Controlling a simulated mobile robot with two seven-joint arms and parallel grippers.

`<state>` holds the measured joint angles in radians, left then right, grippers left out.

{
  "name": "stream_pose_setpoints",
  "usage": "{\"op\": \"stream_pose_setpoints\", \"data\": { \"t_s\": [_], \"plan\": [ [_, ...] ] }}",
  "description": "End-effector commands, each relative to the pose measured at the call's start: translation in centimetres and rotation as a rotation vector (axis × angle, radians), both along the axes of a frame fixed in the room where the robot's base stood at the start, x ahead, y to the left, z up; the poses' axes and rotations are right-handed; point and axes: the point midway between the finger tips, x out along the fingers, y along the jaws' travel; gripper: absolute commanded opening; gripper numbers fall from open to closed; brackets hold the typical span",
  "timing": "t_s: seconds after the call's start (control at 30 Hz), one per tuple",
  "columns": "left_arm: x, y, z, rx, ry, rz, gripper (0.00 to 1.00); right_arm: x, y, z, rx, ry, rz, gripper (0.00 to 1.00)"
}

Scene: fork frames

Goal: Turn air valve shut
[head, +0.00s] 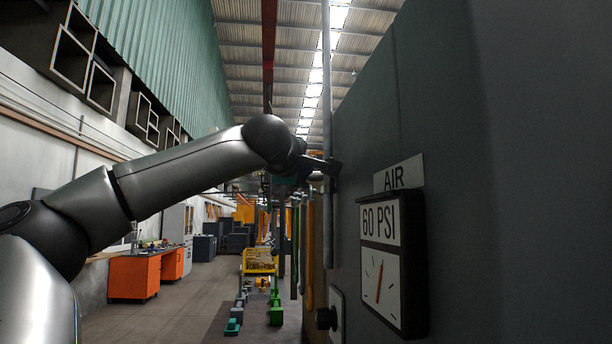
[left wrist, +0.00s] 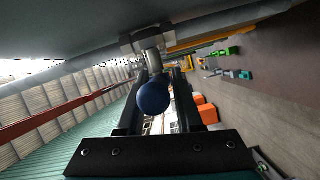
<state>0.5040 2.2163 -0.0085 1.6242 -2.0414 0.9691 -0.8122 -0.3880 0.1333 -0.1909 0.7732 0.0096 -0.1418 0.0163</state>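In the left wrist view a valve handle with a dark blue ball knob (left wrist: 153,98) hangs on a metal stem from a fitting (left wrist: 148,40) on a grey pipe. My left gripper (left wrist: 162,76) has its two dark fingers apart, one on each side of the knob. A narrow gap shows on the right side of the knob; contact on the left is unclear. In the head view my left gripper (head: 322,165) is at the vertical pipe (head: 328,90), and the knob is hidden there. The AIR sign (head: 397,174) is right of it. My right gripper is not in view.
A 60 PSI gauge box (head: 386,262) sticks out from the dark panel at the right. A black round knob (head: 325,318) is below. Orange cabinets (head: 134,277) and a yellow cart (head: 259,262) stand far back.

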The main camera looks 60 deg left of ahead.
Motion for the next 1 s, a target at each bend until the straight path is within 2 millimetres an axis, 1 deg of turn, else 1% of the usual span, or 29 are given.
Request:
{"op": "stream_pose_setpoints", "data": {
  "t_s": [0.03,0.17,0.2,0.43,0.57,0.67,0.77,1.0],
  "plan": [
    [0.1,-0.1,-0.7,-0.002,0.0,-0.003,0.41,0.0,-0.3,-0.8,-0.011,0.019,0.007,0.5],
    [0.2,-0.2,-0.7,-0.002,0.001,-0.006,0.56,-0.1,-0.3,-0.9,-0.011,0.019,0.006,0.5],
    [0.2,-0.2,-0.7,-0.002,0.001,-0.007,0.57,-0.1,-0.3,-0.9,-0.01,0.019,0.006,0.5],
    [0.2,-0.3,-0.8,-0.003,0.001,-0.01,0.57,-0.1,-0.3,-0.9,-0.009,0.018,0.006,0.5],
    [-0.3,-0.8,-0.7,-0.003,-0.001,-0.011,0.57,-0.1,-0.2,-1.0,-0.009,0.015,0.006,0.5],
    [-1.3,-1.7,-0.6,-0.001,-0.003,-0.011,0.57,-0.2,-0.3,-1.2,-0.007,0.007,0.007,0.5],
    [-2.7,-2.9,-0.6,-0.002,-0.003,-0.011,0.57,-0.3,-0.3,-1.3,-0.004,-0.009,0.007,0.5],
    [-6.9,-6.6,-0.3,-0.002,-0.004,-0.008,0.57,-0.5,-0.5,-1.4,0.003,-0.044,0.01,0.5]
  ]
}}
